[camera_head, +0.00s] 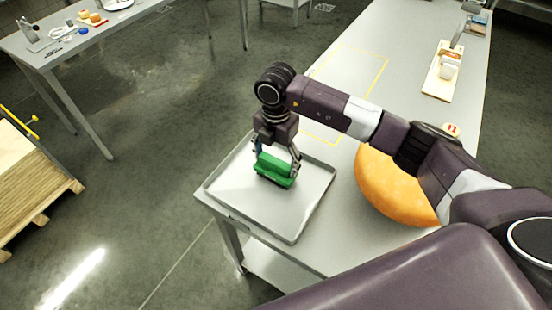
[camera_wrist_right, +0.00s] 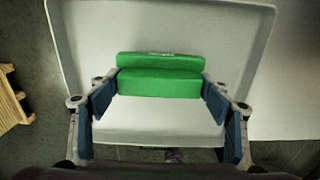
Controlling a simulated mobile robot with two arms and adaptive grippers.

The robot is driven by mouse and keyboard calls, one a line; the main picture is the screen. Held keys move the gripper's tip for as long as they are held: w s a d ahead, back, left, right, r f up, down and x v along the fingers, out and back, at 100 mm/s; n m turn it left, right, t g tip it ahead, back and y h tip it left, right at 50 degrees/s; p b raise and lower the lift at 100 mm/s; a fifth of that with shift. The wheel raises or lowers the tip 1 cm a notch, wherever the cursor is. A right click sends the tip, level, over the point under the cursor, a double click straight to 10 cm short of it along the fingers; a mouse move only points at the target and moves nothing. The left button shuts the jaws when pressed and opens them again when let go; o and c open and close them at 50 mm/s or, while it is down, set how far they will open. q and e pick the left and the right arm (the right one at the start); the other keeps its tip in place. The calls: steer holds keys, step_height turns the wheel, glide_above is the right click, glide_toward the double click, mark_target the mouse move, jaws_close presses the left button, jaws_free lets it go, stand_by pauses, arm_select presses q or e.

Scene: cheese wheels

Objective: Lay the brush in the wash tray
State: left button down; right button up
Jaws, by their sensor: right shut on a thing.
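The green brush (camera_head: 273,171) is between the fingers of my right gripper (camera_head: 277,160), over the middle of the wash tray (camera_head: 314,200). The tray is a shallow grey tray at the table's near left corner. In the right wrist view, the brush (camera_wrist_right: 160,80) lies across between the blue finger pads of the right gripper (camera_wrist_right: 160,97), which is shut on it. The tray (camera_wrist_right: 85,50) spreads behind it. I cannot tell whether the brush touches the tray floor. My left gripper is not in view.
A big orange cheese wheel (camera_head: 385,190) stands on the table (camera_head: 405,45) right of the tray, partly behind my right arm. A yellow outline (camera_head: 375,85) marks bare tabletop behind. A board with small items (camera_head: 440,80) lies farther back. A wooden stack (camera_head: 35,190) stands at left.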

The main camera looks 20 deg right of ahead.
mark_target(276, 160)
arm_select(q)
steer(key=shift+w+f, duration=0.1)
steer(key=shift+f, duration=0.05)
arm_select(e)
steer(key=o, duration=0.7)
steer(key=shift+f, duration=0.1)
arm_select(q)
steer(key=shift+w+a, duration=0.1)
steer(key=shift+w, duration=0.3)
arm_select(e)
steer(key=o, duration=0.4)
steer(key=shift+r, duration=0.25)
arm_select(q)
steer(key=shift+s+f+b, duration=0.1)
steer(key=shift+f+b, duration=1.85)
steer(key=shift+b, duration=0.15)
arm_select(e)
step_height(276, 160, up, 12)
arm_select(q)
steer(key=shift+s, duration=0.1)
arm_select(e)
steer(key=shift+f, duration=0.15)
